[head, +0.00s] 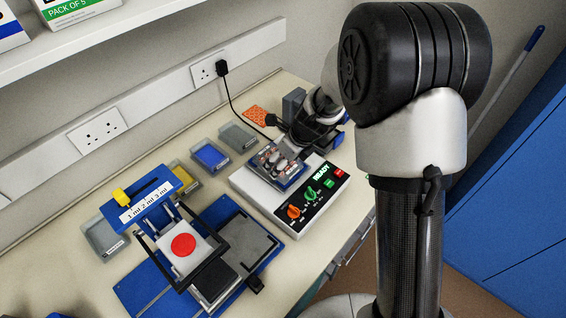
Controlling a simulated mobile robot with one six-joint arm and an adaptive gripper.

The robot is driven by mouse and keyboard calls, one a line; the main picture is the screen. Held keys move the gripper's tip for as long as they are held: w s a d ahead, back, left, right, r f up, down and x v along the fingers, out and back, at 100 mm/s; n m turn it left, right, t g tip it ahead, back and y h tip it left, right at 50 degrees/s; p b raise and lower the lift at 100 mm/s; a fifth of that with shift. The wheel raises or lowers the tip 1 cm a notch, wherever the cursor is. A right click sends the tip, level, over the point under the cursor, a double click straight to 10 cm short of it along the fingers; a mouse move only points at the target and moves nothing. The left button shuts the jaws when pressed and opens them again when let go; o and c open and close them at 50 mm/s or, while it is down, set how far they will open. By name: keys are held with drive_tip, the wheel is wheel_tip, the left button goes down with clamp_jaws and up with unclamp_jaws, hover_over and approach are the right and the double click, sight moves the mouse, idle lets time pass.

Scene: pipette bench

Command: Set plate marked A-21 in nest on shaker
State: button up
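The shaker (247,196) is a pale box with a black front panel, a green READY display, and orange and green knobs. On its top, at the back, is a dark-framed, blue-edged holder or plate (288,184) with pale and reddish shapes inside. I cannot tell nest from plate there, and no A-21 mark is readable. My gripper (302,134) is dark and small, just behind and above the shaker's top. Its fingertips are partly hidden and blend with dark things around them, so its opening and any hold do not show.
A blue-based device (139,289) with a red-dotted white block and a "1 ml 2 ml 3 ml" label stands front left. Boxes with blue (210,155), yellow (184,176) and grey (238,138) contents line the back. An orange card (258,116) lies behind. A black cable hangs from the wall socket (208,71).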

drive_tip(key=shift+f, duration=0.25)
drive_tip(key=o, duration=1.1)
drive_tip(key=shift+c, duration=0.2)
drive_tip(key=shift+r, duration=0.15)
